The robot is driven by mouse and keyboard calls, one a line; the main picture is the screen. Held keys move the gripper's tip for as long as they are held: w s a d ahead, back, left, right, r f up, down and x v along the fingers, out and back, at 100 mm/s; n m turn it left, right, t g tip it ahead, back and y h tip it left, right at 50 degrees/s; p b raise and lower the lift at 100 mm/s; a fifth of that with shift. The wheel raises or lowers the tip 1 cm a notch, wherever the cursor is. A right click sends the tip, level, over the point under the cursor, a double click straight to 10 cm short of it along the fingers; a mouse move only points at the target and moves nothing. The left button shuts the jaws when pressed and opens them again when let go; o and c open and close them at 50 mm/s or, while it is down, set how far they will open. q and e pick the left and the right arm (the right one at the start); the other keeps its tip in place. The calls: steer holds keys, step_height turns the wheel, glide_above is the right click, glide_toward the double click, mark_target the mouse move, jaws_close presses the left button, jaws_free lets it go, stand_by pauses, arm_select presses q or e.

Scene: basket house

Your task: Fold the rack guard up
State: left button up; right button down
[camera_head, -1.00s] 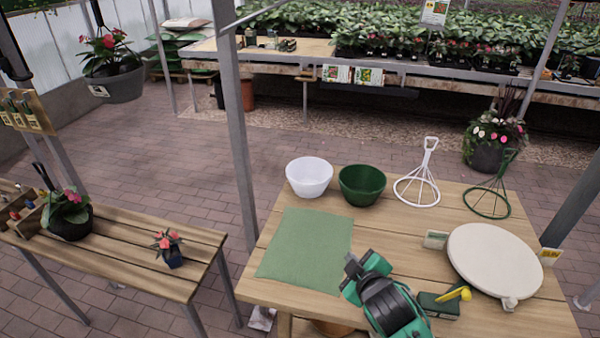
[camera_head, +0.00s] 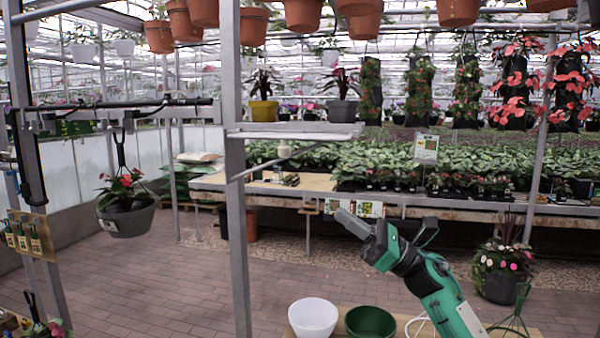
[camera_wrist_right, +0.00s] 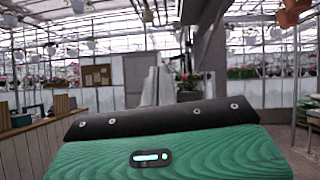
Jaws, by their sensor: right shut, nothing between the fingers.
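My right gripper (camera_head: 347,221) is raised in front of the planting benches in the head view, its grey fingers pointing up and left. It is shut and empty, apart from the rack. In the right wrist view its fingers (camera_wrist_right: 152,84) stand close together beyond the green housing. A metal rack post (camera_head: 238,180) rises left of it and carries a small shelf (camera_head: 290,136) above and to the left of the gripper. A thin grey bar (camera_head: 262,165) slants from the post up toward the shelf; I cannot tell for certain whether it is the rack guard. My left gripper is not in view.
A white bowl (camera_head: 313,318) and a green bowl (camera_head: 370,322) stand on the work table below. A hanging basket (camera_head: 126,212) hangs at the left from a dark rail (camera_head: 110,104). Terracotta pots (camera_head: 303,15) hang overhead.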

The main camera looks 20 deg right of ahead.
steer(key=w+a+r+n+g+p, duration=0.1)
steer(key=w+a+r+n+p, duration=0.1)
steer(key=a+r+p, duration=0.6)
steer(key=shift+w+a+r, duration=0.4)
steer(key=shift+w+r, duration=0.25)
steer(key=shift+r, duration=0.3)
steer(key=shift+d, duration=0.1)
